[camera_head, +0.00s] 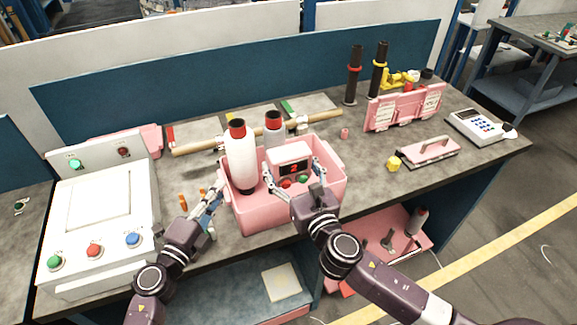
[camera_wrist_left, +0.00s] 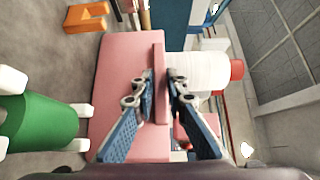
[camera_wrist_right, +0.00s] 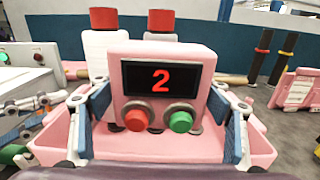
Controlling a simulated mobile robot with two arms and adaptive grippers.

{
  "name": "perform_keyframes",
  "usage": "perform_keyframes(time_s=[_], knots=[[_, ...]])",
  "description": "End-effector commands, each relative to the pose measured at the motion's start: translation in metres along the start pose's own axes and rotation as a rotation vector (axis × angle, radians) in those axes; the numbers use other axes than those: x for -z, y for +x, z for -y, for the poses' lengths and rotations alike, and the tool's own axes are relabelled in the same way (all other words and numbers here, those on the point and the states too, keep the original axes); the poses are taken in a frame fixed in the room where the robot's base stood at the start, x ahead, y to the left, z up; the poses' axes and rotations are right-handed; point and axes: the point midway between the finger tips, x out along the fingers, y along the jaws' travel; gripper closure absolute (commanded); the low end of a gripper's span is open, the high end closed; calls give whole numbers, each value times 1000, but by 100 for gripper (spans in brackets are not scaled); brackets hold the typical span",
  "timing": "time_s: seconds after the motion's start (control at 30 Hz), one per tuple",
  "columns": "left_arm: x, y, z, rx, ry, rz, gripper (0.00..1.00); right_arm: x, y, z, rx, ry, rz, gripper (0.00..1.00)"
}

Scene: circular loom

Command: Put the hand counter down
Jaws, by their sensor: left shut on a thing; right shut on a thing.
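The hand counter (camera_head: 290,158) is a pink box with a black display reading a red 2, a red button and a green button. My right gripper (camera_head: 294,184) is shut on it, with fingers at both sides; it also shows in the right wrist view (camera_wrist_right: 162,58). The counter is upright over the pink bin (camera_head: 262,218), beside two white spools. Whether it touches the bin's floor is hidden. My left gripper (camera_head: 217,192) is shut on the bin's left wall; in the left wrist view its fingers (camera_wrist_left: 162,85) pinch the pink rim.
The white spools with red tops (camera_head: 240,158) stand in the bin. A control panel (camera_head: 98,205) with coloured buttons is at the left. A wooden rod (camera_head: 200,148) lies behind the bin. A yellow piece (camera_head: 394,163) and a pink handled plate (camera_head: 428,153) lie right; bare table lies between.

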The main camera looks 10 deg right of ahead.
Motion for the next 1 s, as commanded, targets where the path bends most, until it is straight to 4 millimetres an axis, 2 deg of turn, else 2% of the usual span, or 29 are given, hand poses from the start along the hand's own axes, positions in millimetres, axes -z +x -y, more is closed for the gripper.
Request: perform_keyframes(time_s=[0.8,0.83,1.0], knots=[[1,-1,-5,-8,-1,-1,100,16,0,-1,-2,0,2,66],[1,-1,-5,-8,-1,-1,100,17,0,-1,-2,0,0,27],[1,-1,-5,-8,-1,-1,100,17,0,-1,-2,0,0,11]])
